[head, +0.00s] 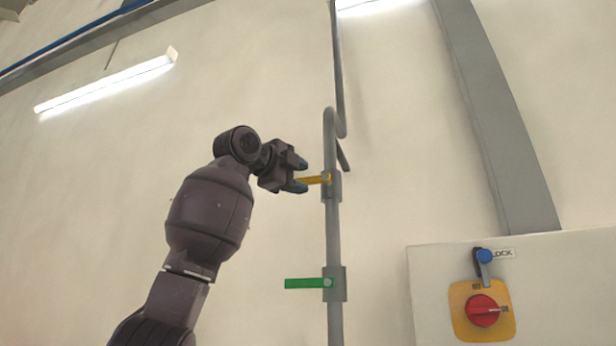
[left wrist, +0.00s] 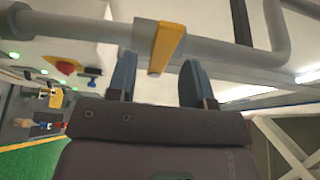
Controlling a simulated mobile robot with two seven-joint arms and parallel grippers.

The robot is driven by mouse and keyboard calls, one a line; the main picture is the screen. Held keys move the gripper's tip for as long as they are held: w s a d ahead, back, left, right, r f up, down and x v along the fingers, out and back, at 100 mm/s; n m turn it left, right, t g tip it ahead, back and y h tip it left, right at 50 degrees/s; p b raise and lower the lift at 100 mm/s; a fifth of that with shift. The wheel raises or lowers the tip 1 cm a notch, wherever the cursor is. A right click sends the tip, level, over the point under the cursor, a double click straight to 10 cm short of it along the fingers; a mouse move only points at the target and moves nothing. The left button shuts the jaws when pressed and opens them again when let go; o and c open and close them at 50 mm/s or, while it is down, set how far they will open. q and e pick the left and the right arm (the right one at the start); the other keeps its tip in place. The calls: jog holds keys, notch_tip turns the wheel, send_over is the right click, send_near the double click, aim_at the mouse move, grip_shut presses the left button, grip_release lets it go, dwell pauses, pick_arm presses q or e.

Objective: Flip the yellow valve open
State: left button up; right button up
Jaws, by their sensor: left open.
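The yellow valve (head: 317,180) is a flat handle on the grey vertical pipe (head: 333,232), pointing left and roughly level. My left gripper (head: 300,175) is open at the free end of the handle, its blue-tipped fingers one above the other. In the left wrist view, the yellow handle (left wrist: 167,42) reaches from the pipe toward the gap between the two fingers (left wrist: 160,76) of my left gripper. Its free end lies between them, nearer one finger; I cannot tell whether they touch. My right gripper is not in view.
A green valve handle (head: 306,283) sits lower on the same pipe, also pointing left. At the right is a pale box (head: 433,290) with a red rotary switch (head: 482,311) on a yellow plate and a blue-knobbed lever (head: 485,257).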

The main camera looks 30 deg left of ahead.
aim_at(308, 180)
pick_arm(q)
jog(key=shift+w+d+p, duration=0.2)
jog(key=shift+w, duration=0.65)
jog(key=shift+w+d+p, duration=0.15)
jog(key=shift+w+p, duration=0.05)
jog(key=shift+w, duration=0.6)
jog(key=shift+c, duration=0.5)
grip_shut()
